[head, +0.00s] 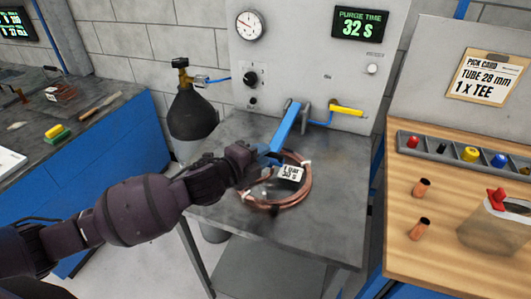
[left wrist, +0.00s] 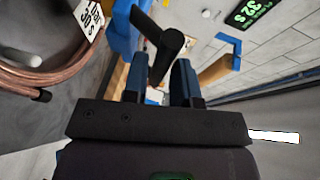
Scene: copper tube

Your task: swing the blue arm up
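The blue arm (head: 287,126) is a flat bar that slants from the grey panel down toward the front, above the table. In the left wrist view the blue arm (left wrist: 122,38) lies just beyond the fingers at upper left, with a black angled lever (left wrist: 160,38) beside it. My left gripper (head: 266,156) is near the blue arm's lower end. In the left wrist view its two blue fingers (left wrist: 162,78) stand apart with a gap between them. I cannot tell whether they touch the arm. My right gripper is not in view.
A copper tube coil (head: 303,187) with a white label lies on the grey table below the gripper. A yellow handle (head: 346,110) sticks out of the panel to the right. A dark gas cylinder (head: 192,112) stands at left. A wooden bench (head: 450,200) is at right.

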